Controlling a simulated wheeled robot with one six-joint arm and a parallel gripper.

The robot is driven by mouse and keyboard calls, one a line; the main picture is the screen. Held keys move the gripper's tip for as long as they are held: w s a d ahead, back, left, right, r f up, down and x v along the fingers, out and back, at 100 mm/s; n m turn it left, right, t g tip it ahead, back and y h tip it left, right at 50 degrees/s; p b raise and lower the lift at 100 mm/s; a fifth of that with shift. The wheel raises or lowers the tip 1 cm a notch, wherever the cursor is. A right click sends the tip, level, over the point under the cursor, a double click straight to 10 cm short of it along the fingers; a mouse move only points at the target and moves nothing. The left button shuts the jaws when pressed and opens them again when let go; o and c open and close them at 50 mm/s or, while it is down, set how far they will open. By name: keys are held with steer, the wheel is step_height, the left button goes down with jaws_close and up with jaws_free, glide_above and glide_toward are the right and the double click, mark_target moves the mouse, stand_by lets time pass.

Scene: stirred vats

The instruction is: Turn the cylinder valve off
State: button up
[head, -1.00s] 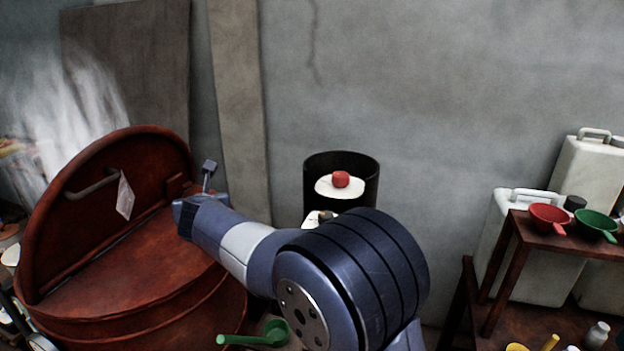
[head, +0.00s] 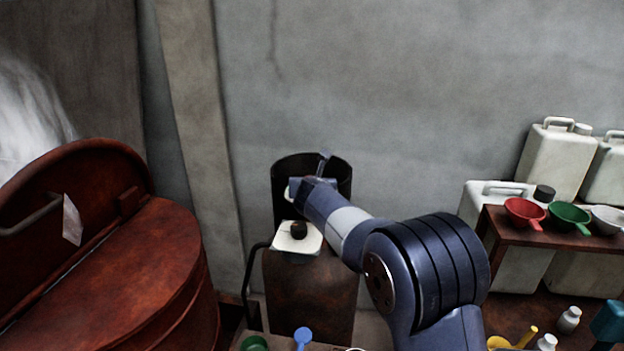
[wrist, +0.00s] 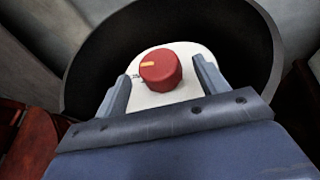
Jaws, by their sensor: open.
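The cylinder valve shows as a red round knob (wrist: 161,71) with an orange mark on a white plate (wrist: 187,92) in the wrist view. The plate sits inside a dark round collar (head: 342,172). My gripper (wrist: 162,82) is open, with one finger to each side of the knob in the picture. Both fingers look apart from the knob, and I cannot tell how far above it they are. In the head view my arm hides the knob and most of the plate.
A large red-brown vat (head: 130,270) with a raised lid stands left. A shelf (head: 520,230) with red and green scoops and white canisters (head: 553,160) is at right.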

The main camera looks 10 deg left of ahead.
steer(key=shift+p+x, duration=0.55)
steer(key=shift+x, duration=1.4)
steer(key=shift+a, duration=0.1)
steer(key=shift+c, duration=0.2)
steer(key=c, duration=1)
steer(key=shift+o, duration=0.2)
steer(key=shift+s+a+f+m+h+b, duration=0.1)
steer(key=shift+f+m+h+b, duration=0.05)
steer(key=shift+m+h+b, duration=0.45)
steer(key=m+h, duration=0.2)
steer(key=h, duration=0.1)
steer(key=shift+r+p, duration=0.25)
steer(key=shift+p, duration=0.1)
steer(key=shift+f+m+h, duration=0.1)
steer(key=shift+m+h, duration=0.3)
steer(key=shift+m, duration=0.3)
